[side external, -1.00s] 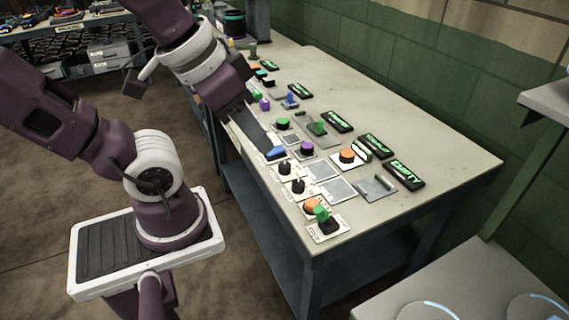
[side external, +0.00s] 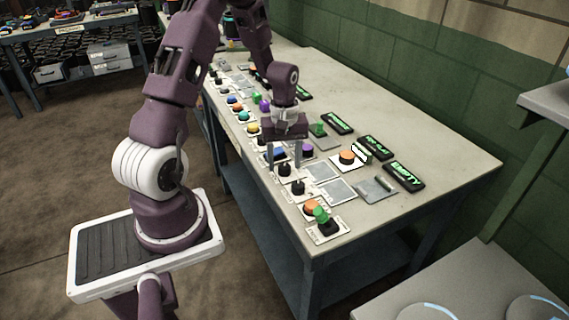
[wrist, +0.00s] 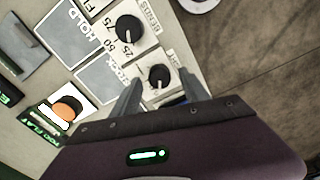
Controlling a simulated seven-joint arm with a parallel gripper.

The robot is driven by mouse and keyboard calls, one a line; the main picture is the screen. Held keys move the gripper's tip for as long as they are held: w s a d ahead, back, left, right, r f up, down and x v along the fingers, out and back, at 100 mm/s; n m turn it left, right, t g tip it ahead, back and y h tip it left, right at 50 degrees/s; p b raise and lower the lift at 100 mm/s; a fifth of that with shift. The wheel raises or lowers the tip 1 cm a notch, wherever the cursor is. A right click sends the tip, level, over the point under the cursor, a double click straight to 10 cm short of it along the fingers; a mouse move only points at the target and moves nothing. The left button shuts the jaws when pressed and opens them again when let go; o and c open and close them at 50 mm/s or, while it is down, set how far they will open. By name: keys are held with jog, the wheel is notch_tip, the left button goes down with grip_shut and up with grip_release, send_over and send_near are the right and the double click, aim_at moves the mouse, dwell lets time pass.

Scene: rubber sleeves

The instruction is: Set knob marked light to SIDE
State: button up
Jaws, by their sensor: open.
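My gripper (side external: 284,162) is open and points down above the row of controls along the table's near left edge. Two black pointer knobs on white plates stand there, the farther knob (side external: 284,169) just beside the fingers and the nearer knob (side external: 297,187) closer to the camera. In the wrist view, one black knob (wrist: 159,76) shows between the fingertips, apparently not gripped. The other black knob (wrist: 128,28) lies beyond them, with 25, 50 and 75 around it. I cannot read which knob is marked light, nor any SIDE mark.
On the table (side external: 400,135), an orange button (side external: 347,157), a purple knob (side external: 307,149) and a green-and-black control (side external: 323,220) stand close by. Dark displays with green text (side external: 404,176) line the right side of the panel. The table's right part is clear.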

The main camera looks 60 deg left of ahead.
jog(key=shift+f, duration=0.6)
grip_shut()
jog(key=m, duration=0.5)
jog(key=shift+m, duration=0.3)
jog(key=m, duration=0.5)
jog(key=shift+m, duration=0.7)
